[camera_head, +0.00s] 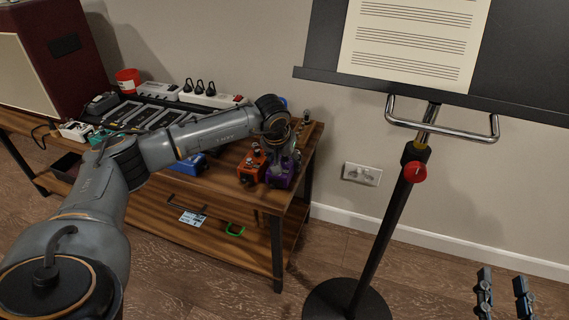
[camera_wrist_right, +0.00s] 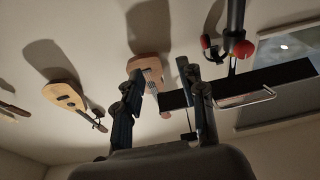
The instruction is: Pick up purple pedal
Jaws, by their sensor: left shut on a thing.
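The purple pedal (camera_head: 281,177) stands at the front right corner of the wooden table (camera_head: 215,178). My left gripper (camera_head: 284,157) reaches down over it from above and is shut on it; the fingers hide part of its top. I cannot tell whether the pedal is clear of the tabletop. My right gripper (camera_head: 504,287) is at the lower right of the head view, far from the pedal. Its two fingers stand apart with nothing between them. They also show in the right wrist view (camera_wrist_right: 163,90), pointing away from the table.
An orange pedal (camera_head: 252,166) stands close on the left of the purple one, and a blue pedal (camera_head: 192,163) further left. A pedalboard (camera_head: 150,115) and power strip (camera_head: 212,97) lie behind. A music stand (camera_head: 385,220) is to the right. Guitars (camera_wrist_right: 66,97) hang on the wall.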

